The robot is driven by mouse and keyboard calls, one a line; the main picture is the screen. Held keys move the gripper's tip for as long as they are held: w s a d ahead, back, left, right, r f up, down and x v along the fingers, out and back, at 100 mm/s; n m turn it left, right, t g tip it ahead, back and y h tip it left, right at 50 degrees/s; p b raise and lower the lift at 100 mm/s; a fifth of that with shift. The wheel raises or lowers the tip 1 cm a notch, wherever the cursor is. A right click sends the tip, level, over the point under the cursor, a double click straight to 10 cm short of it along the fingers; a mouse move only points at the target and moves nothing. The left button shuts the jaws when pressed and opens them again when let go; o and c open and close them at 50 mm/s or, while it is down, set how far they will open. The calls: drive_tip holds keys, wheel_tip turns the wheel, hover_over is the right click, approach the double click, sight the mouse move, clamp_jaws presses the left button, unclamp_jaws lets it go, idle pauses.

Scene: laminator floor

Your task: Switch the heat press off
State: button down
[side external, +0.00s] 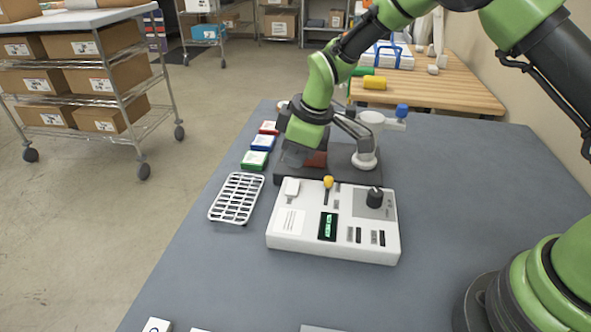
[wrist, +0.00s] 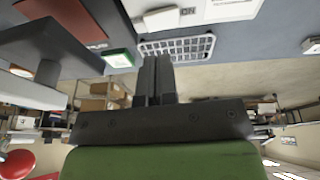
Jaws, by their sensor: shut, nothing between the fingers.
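The white control box (side external: 290,243) of the heat press stands on the grey table, with a yellow-knobbed lever (side external: 328,183), a black dial (side external: 374,197), a lit green display (side external: 328,226) and a white switch-like part (side external: 291,187). Part of it, lettered "ON", shows at the top of the wrist view (wrist: 218,10). Behind it is the press, with a dark base (side external: 345,176) and a white post (side external: 369,135). My gripper (side external: 295,157) is above the left part of the press base, behind the box; its fingers (wrist: 155,60) are together and empty. The switch's position is unclear.
A white slotted rack (side external: 236,198) lies left of the box. Green (side external: 254,161), blue (side external: 263,143) and red (side external: 269,128) pads lie in a row behind it. A blue-knobbed handle (side external: 402,110) sticks out behind the press. The table right of the box is clear.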

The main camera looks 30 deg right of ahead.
sight(293, 182)
drive_tip(key=shift+w+d+f, duration=0.1)
drive_tip(key=shift+w+f, duration=0.05)
drive_tip(key=shift+f, duration=0.95)
drive_tip(key=shift+w+d+f, duration=0.1)
drive_tip(key=shift+f, duration=1)
drive_tip(key=shift+w+d+f, duration=0.1)
drive_tip(key=shift+w+f, duration=0.05)
drive_tip(key=shift+f, duration=0.25)
